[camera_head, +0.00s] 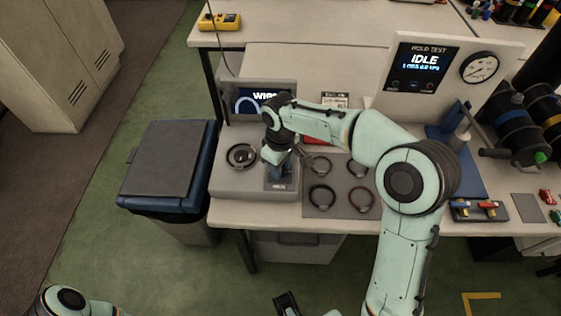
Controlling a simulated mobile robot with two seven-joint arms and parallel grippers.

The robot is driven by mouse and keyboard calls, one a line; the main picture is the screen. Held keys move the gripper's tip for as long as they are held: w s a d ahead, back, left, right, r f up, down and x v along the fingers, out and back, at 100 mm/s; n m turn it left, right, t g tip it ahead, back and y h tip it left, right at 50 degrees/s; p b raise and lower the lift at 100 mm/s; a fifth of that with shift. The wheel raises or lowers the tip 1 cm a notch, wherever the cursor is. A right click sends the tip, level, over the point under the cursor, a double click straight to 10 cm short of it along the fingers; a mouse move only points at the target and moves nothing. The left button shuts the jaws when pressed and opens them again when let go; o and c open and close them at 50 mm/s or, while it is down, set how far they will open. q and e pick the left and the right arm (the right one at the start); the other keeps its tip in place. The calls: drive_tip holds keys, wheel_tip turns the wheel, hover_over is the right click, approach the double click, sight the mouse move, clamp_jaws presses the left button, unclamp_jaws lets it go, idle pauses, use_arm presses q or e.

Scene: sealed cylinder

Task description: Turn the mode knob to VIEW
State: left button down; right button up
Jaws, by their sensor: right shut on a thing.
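A grey bench unit (228,183) stands at the table's left end with a small screen (245,103) at its back. The screen text starts with "WI" and my arm covers the rest. My right gripper (281,168) points down over the unit's right part, above a dark panel with a small label (279,186). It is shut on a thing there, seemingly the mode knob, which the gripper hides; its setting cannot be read. A round black-ringed dial or port (241,156) lies left of the gripper. A dark part (287,303) at the bottom edge may be my left gripper; its jaws are unclear.
A grey mat with several rings (321,195) lies right of the unit. A hold test panel (424,70) reading IDLE and a gauge (480,67) stand behind. A lidded bin (168,160) stands left of the table. A yellow meter (220,21) lies at the back.

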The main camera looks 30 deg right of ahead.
drive_tip(key=n+p, duration=0.2)
drive_tip(key=n, duration=0.1)
drive_tip(key=shift+r+n, duration=0.15)
drive_tip(key=shift+n, duration=0.25)
drive_tip(key=n+p, duration=0.1)
drive_tip(key=n, duration=0.2)
drive_tip(key=shift+n+p, duration=0.3)
drive_tip(key=shift+p, duration=0.1)
use_arm(q)
drive_tip(key=w+r+p, duration=0.2)
drive_tip(key=w+r, duration=0.1)
drive_tip(key=r, duration=0.4)
drive_tip(key=shift+w+r+p, duration=0.2)
drive_tip(key=shift+r+p, duration=0.1)
drive_tip(key=shift+p, duration=0.05)
use_arm(e)
drive_tip(key=n, duration=0.5)
drive_tip(key=shift+w+n, duration=0.1)
drive_tip(key=shift+n, duration=0.3)
use_arm(q)
drive_tip(key=shift+r+t, duration=0.1)
drive_tip(key=shift+t, duration=0.2)
use_arm(e)
drive_tip(key=o, duration=1.1)
drive_tip(key=shift+c, duration=0.2)
